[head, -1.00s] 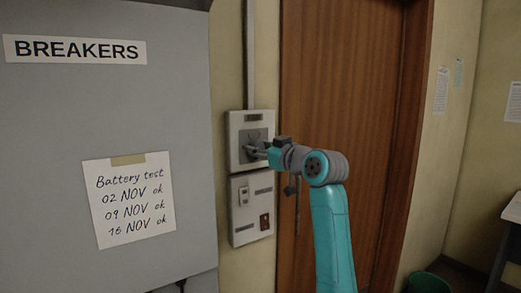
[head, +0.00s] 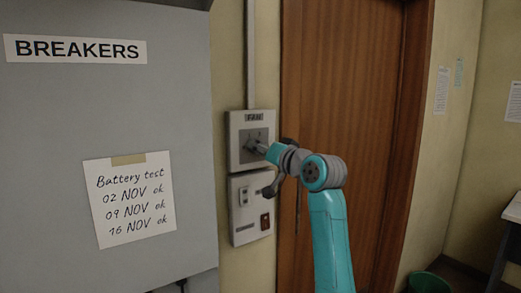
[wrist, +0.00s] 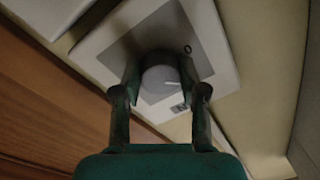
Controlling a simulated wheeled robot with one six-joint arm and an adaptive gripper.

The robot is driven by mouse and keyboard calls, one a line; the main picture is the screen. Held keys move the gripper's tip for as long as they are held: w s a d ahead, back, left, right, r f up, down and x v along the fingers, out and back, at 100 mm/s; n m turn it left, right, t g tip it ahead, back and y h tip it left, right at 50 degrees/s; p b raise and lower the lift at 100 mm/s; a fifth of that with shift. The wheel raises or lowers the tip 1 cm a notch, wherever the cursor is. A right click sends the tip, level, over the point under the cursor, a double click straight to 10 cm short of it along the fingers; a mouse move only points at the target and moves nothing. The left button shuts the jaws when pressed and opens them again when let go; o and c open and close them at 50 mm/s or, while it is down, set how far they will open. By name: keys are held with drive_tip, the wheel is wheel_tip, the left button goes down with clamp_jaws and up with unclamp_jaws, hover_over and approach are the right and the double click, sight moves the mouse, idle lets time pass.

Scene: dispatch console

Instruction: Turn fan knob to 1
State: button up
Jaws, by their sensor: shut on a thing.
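The fan panel (head: 265,135) is a pale plate with a grey face and a FAN label (head: 254,117), on the wall left of the door. My gripper (head: 253,147) reaches it from the right. In the wrist view the round grey fan knob (wrist: 160,77) sits between my two fingers, and my gripper (wrist: 160,82) is shut on it. A short white line on the knob points right in that view. A 0 mark (wrist: 187,48) shows on the panel at the knob's upper right. The 1 mark is not readable.
A second panel (head: 241,215) with a switch and a red rocker sits just below. A grey cabinet (head: 60,180) labelled BREAKERS stands close on the left. The wooden door (head: 335,80) is behind my arm. A green bin (head: 430,283) is at lower right.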

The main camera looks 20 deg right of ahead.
drive_tip(key=shift+m, duration=1.6)
drive_tip(key=shift+f, duration=0.1)
drive_tip(key=o, duration=1.1)
drive_tip(key=shift+o, duration=0.2)
drive_tip(key=v, duration=1.2)
drive_tip(key=shift+f, duration=0.1)
